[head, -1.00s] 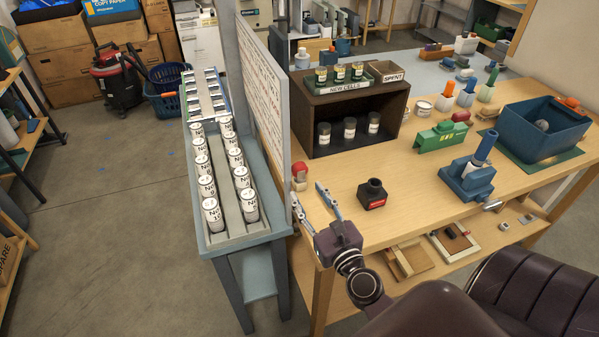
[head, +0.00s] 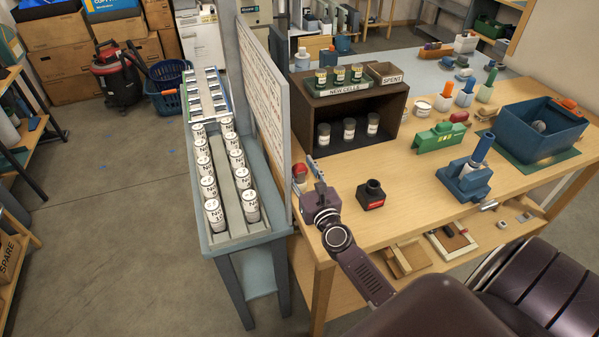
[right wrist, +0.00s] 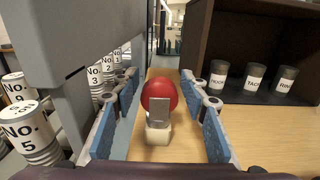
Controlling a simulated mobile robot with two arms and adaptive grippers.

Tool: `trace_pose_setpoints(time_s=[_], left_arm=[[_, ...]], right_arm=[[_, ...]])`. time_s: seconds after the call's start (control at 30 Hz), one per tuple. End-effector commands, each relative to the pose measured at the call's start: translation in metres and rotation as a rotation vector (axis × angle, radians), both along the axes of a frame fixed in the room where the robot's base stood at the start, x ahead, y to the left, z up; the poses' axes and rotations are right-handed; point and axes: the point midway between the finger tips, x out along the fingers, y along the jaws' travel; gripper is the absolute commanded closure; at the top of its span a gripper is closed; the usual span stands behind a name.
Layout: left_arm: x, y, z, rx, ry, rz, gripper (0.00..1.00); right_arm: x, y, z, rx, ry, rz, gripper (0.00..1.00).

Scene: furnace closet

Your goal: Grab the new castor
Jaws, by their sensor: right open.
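A red rounded wheel with a grey metal plate and a white base, likely the new castor (right wrist: 159,100), stands upright on the wooden bench. In the head view the castor (head: 299,172) is at the bench's left edge, partly behind my right gripper (head: 314,172). In the right wrist view my right gripper (right wrist: 168,118) is open, its blue-padded fingers on either side of the castor's line. The castor is ahead between them, with gaps at both sides. My left gripper is not in view.
A whiteboard panel (head: 267,115) stands close on the left, beside a rack of numbered cans (head: 231,185). A dark shelf box (head: 398,118) stands behind to the right. A black pot with a red label (head: 371,196) is right of my gripper.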

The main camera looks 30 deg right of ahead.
Motion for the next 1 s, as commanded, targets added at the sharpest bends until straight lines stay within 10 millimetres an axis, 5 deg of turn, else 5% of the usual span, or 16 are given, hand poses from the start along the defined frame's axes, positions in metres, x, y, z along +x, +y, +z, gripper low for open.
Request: trace_pose_setpoints(time_s=[0.27, 0.6, 1.0], left_arm=[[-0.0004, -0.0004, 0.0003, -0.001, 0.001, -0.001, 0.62], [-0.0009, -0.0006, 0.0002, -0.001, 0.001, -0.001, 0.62], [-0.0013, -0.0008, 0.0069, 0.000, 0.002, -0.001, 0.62]], right_arm=[[0.0047, -0.0013, -0.0002, 0.000, 0.001, 0.000, 0.59], [0.0044, -0.0012, -0.0005, 0.000, 0.001, 0.000, 0.94], [0.0045, -0.0011, 0.0082, 0.001, 0.001, -0.001, 0.94]])
